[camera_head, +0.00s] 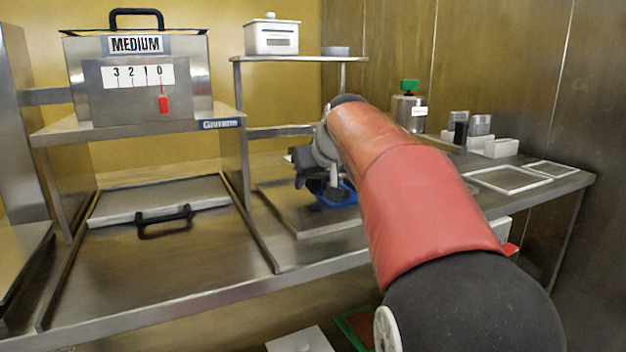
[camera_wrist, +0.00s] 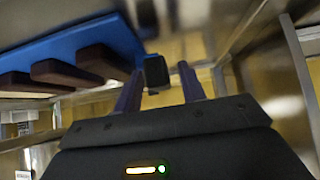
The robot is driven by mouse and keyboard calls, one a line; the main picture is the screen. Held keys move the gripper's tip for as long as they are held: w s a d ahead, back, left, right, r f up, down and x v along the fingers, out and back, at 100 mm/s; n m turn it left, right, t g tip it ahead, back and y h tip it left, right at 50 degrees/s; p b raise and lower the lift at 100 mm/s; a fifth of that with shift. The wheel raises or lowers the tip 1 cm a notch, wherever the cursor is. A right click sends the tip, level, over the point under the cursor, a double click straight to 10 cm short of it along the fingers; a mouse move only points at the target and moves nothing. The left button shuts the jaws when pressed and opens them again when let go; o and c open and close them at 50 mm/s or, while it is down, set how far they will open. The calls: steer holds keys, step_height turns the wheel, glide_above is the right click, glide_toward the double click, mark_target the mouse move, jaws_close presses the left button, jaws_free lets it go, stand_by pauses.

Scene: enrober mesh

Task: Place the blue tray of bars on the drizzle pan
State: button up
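The blue tray (camera_head: 337,196) shows in the head view as a small blue piece below my gripper (camera_head: 322,184); my arm and gripper hide most of it. In the wrist view the blue tray (camera_wrist: 85,42) with brown bars (camera_wrist: 72,72) fills the upper left. My gripper's two fingers (camera_wrist: 160,75) stand apart there, with a dark block (camera_wrist: 156,71) between or just beyond their tips. I cannot tell whether they press on it. A flat metal pan (camera_head: 300,222) lies beneath the tray in the head view; whether the tray touches it is unclear.
A box marked MEDIUM (camera_head: 140,75) stands on a raised shelf at left, above a panel with a black handle (camera_head: 164,218). A white container (camera_head: 272,38) sits on the back shelf. White frames (camera_head: 506,180) and small boxes lie at right.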

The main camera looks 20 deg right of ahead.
steer(key=shift+o, duration=0.3)
steer(key=v, duration=0.7)
steer(key=shift+s+r, duration=0.3)
